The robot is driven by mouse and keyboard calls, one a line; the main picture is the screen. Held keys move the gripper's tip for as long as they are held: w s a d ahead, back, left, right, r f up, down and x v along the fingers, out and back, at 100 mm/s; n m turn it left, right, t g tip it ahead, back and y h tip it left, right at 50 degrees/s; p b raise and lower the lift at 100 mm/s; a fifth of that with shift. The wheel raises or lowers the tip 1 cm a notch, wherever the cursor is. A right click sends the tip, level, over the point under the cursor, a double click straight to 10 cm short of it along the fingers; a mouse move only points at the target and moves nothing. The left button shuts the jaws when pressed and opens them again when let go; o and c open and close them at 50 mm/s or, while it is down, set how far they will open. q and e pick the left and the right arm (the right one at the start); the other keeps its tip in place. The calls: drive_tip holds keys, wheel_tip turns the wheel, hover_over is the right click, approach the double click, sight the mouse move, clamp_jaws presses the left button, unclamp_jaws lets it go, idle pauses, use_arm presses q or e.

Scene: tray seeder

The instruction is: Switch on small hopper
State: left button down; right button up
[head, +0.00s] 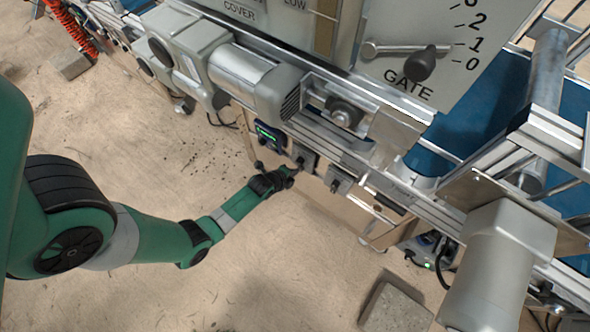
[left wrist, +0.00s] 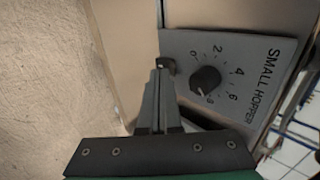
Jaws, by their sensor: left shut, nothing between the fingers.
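The small hopper control panel (left wrist: 262,75) is a grey plate lettered SMALL HOPPER in the left wrist view. It has a black dial knob (left wrist: 205,79) with numbers around it. A small dark switch (left wrist: 166,65) sits at the panel's edge, left of the knob. My left gripper (left wrist: 159,72) is shut and empty, its tips right at the switch; I cannot tell whether they touch it. In the head view my left gripper (head: 291,173) is just below a small grey control box (head: 304,156). My right gripper is not in view.
Another grey control box (head: 341,182) hangs to the right, and a box with a green display (head: 267,134) to the left. The GATE lever (head: 420,63) is above. A grey motor (head: 495,260) stands at lower right. The floor below left is open.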

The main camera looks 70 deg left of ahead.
use_arm(q)
drive_tip(key=s+f+p+v, duration=0.1)
drive_tip(key=p+v, duration=0.6)
drive_tip(key=v, duration=0.5)
drive_tip(key=shift+d, duration=0.45)
drive_tip(key=shift+s, duration=0.1)
drive_tip(key=b+x, duration=1)
drive_tip(key=x, duration=0.4)
drive_tip(key=shift+w+a+r+b, duration=0.3)
drive_tip(key=shift+r+b, duration=0.05)
drive_tip(key=shift+b, duration=0.05)
